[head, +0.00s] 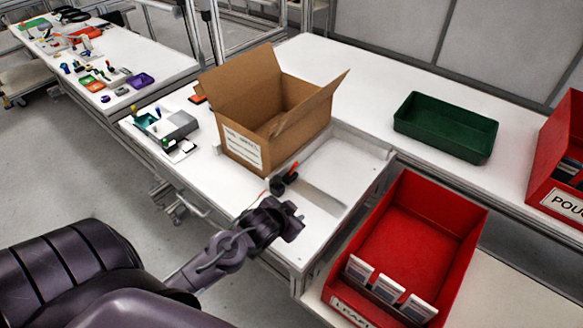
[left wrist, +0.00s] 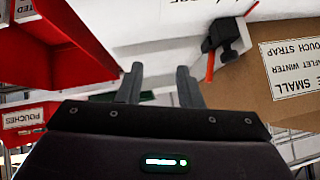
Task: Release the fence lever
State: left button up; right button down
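The fence lever is a small black and red piece (head: 285,180) on the white bench surface, just in front of the open cardboard box. In the left wrist view it shows as a black clamp-like part with a thin orange-red strip (left wrist: 224,38), close to the box's labelled face. My left gripper (head: 298,218) is on the near side of the lever, apart from it. In the left wrist view its two fingers (left wrist: 160,82) stand apart with nothing between them, and the lever lies up and right of them. My right gripper is not in view.
The cardboard box (head: 243,148) stands behind the lever, flaps open. A white recessed tray area (head: 345,165) is to its right. A red bin (head: 420,235) with several small cards is at the near right. A green tray (head: 446,127) lies on the far bench.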

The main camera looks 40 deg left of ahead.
aim_at(294, 166)
pick_arm(q)
jog(key=w+a+t, duration=0.1)
jog(key=w+a, duration=0.1)
jog(key=a, duration=0.1)
jog(key=w+a+t, duration=0.2)
jog(key=w+a, duration=0.1)
jog(key=w+a+r+m+t, duration=0.1)
jog(key=w+a, duration=0.1)
jog(key=a, duration=0.1)
jog(key=shift+w+a, duration=0.25)
jog(key=shift+a, duration=0.15)
jog(key=x, duration=0.7)
jog(key=shift+w+d+r+p, duration=0.1)
jog(key=shift+w+d+p, duration=0.1)
jog(key=shift+p, duration=0.2)
grip_shut()
